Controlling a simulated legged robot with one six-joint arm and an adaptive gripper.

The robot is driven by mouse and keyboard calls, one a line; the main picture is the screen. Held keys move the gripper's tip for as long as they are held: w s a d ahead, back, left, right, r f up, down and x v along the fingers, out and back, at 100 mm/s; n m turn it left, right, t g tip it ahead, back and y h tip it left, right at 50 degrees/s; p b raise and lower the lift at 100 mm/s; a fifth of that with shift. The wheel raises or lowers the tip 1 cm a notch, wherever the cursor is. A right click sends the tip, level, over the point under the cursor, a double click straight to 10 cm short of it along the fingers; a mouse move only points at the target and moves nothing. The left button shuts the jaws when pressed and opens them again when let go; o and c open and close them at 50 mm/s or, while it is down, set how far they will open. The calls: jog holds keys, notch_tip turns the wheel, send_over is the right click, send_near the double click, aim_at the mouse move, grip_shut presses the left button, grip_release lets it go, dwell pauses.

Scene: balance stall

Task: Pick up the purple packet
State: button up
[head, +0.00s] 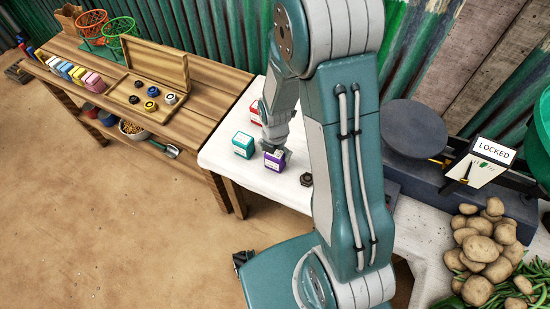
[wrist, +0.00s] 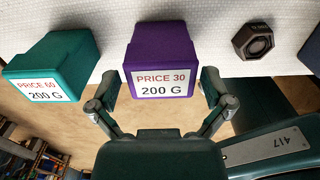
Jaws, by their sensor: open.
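The purple packet (head: 274,160) stands on the white table top near its front edge. In the wrist view the purple packet (wrist: 161,58) carries a white label reading PRICE 30, 200 G. My gripper (wrist: 160,88) is open, with one finger on each side of the packet's label end. I cannot tell whether either finger touches it. In the head view my gripper (head: 274,146) is just above and beside the packet, and the arm partly hides the area.
A teal packet (head: 243,145) stands left of the purple one and a red packet (head: 255,112) behind. A dark hexagonal weight (head: 306,179) lies to the right. A scale (head: 410,130) with a LOCKED sign (head: 493,151) and potatoes (head: 485,250) are further right.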

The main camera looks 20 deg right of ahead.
jog(key=c, duration=1.1)
jog(key=shift+o, duration=0.2)
